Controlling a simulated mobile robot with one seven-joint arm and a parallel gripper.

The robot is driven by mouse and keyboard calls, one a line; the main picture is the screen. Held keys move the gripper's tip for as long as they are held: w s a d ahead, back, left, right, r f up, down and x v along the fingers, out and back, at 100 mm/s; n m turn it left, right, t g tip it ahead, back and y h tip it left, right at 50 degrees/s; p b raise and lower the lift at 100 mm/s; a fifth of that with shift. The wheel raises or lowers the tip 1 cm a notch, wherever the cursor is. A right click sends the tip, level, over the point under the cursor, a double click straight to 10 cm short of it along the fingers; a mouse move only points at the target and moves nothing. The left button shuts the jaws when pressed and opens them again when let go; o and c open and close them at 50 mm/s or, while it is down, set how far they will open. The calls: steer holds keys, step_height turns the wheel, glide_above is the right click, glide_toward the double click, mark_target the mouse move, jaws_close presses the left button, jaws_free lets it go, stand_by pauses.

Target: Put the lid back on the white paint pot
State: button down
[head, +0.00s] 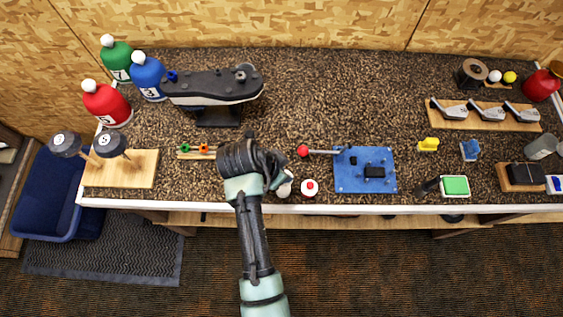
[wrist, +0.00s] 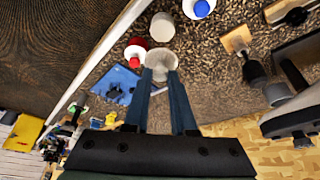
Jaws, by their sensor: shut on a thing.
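My gripper (wrist: 160,74) is shut on a pale, round lid (wrist: 160,62), which shows between the fingertips in the wrist view. A white pot (wrist: 163,27) stands just beyond the lid, apart from it in that picture. I cannot tell the height of the lid above the counter, and the pot's top is not clear. In the head view my gripper (head: 274,178) is over the front part of the counter, and its body hides most of the lid and pot; a bit of white (head: 285,188) shows beside it.
A white pot with red on top (head: 309,187) stands close on the right. A pot with blue on top (wrist: 201,8) shows in the wrist view. A blue board (head: 350,183) lies farther right, near a red-ended tool (head: 303,151).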

steer(key=shift+f+b, duration=2.45)
steer(key=shift+f, duration=0.15)
steer(key=shift+f+b, duration=0.45)
steer(key=shift+f, duration=0.25)
steer(key=shift+p, duration=0.35)
steer(key=shift+f, duration=0.15)
steer(key=shift+c, duration=0.9)
jaws_free()
steer(key=shift+r+p, duration=3.45)
steer(key=shift+r, duration=0.1)
